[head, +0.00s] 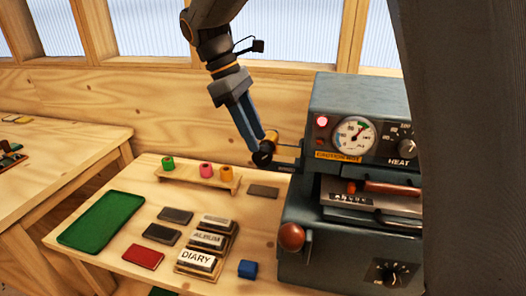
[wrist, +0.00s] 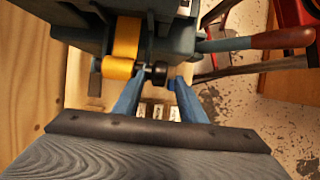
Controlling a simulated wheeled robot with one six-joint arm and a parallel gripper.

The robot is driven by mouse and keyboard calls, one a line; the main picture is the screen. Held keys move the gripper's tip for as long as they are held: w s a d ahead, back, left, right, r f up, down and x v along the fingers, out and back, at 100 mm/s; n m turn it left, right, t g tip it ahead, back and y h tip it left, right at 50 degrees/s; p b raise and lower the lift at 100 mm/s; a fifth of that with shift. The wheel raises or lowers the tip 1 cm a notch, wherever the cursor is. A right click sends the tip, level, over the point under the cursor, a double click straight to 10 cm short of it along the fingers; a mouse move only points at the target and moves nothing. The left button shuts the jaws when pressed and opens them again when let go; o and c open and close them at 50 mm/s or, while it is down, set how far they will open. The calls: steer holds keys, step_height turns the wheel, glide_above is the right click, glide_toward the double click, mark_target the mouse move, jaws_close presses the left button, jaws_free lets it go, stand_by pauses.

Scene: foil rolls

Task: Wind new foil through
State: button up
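The hot-foil machine (head: 350,105) stands at the right of the bench, with a dial and a lit red lamp. A gold foil roll (wrist: 117,68) sits at its side, with a gold strip (wrist: 126,38) running up from it. The roll is mostly hidden behind my gripper in the head view. My gripper (head: 261,148) reaches down to a black knob (wrist: 157,73) beside the roll. In the wrist view its blue fingers (wrist: 160,80) are apart, with the knob between their tips; whether they grip it is unclear.
A green tray (head: 102,222), dark blocks (head: 162,233), a red block (head: 143,257), a blue block (head: 247,269) and a stand with ALBUM and DIARY plates (head: 207,240) lie on the bench. The machine has red-handled levers (head: 392,188). Another bench (head: 50,170) is at left.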

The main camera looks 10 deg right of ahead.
mark_target(266, 149)
steer(key=shift+p+x, duration=0.7)
steer(key=shift+x, duration=2.1)
jaws_close()
steer(key=shift+r, duration=0.1)
steer(key=y, duration=0.1)
steer(key=t+y, duration=0.1)
steer(key=shift+d+y+p, duration=0.2)
steer(key=shift+y+p, duration=0.1)
steer(key=shift+p, duration=0.1)
steer(key=shift+t+y+b, duration=0.4)
steer(key=shift+t+y, duration=0.3)
steer(key=shift+y, duration=0.7)
jaws_free()
steer(key=shift+s, duration=0.1)
